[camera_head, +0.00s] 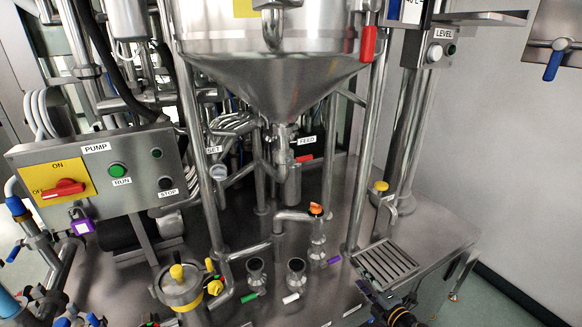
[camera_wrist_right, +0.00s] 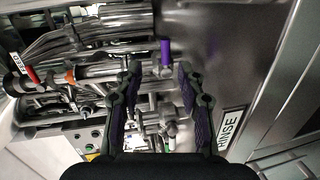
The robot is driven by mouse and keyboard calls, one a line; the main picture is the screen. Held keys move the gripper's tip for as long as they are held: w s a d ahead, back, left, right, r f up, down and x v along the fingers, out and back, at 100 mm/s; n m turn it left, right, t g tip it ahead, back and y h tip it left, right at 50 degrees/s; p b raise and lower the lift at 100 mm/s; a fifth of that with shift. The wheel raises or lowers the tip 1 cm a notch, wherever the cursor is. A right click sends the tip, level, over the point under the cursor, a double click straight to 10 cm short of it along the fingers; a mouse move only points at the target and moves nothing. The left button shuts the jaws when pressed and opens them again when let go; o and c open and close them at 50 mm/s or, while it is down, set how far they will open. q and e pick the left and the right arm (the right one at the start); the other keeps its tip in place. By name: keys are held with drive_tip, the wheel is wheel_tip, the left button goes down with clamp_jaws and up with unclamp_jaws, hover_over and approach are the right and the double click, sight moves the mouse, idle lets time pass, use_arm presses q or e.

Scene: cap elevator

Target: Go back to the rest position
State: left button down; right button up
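My right gripper (camera_head: 378,297) reaches in at the bottom right of the head view, just in front of the slotted metal grate. In the right wrist view its two dark fingers (camera_wrist_right: 157,78) stand apart with nothing held between them. Beyond the fingertips is a purple-handled part (camera_wrist_right: 165,56), with a clear gap to the fingers. I cannot make out my left gripper in the head view; only small dark shapes show at its bottom edge.
The slotted grate (camera_head: 386,264) sits on the steel table at right. Two open short pipes (camera_head: 297,270) stand at the centre front, beneath the large steel cone (camera_head: 270,85). The pump box (camera_head: 100,170) stands at left. A RINSE label (camera_wrist_right: 231,128) shows beside my right gripper.

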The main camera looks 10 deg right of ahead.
drive_tip(key=s+d+r+m+g+h, duration=0.35)
drive_tip(key=s+m+h, duration=0.5)
drive_tip(key=m, duration=0.65)
drive_tip(key=s+a+m+g+y, duration=0.2)
drive_tip(key=s+a+g, duration=0.2)
drive_tip(key=s, duration=0.5)
drive_tip(key=s+a+m+g+y, duration=0.1)
drive_tip(key=s+a+m+g, duration=0.3)
drive_tip(key=s, duration=0.4)
wheel_tip(320, 180, down, 25)
drive_tip(key=s+d+n+g, duration=0.1)
drive_tip(key=s+d+g, duration=0.1)
drive_tip(key=s+d+f, duration=0.1)
drive_tip(key=s+f, duration=1.7)
drive_tip(key=s, duration=0.1)
drive_tip(key=shift+s+f+g, duration=0.15)
drive_tip(key=shift+s+g, duration=0.2)
drive_tip(key=shift+s, duration=0.05)
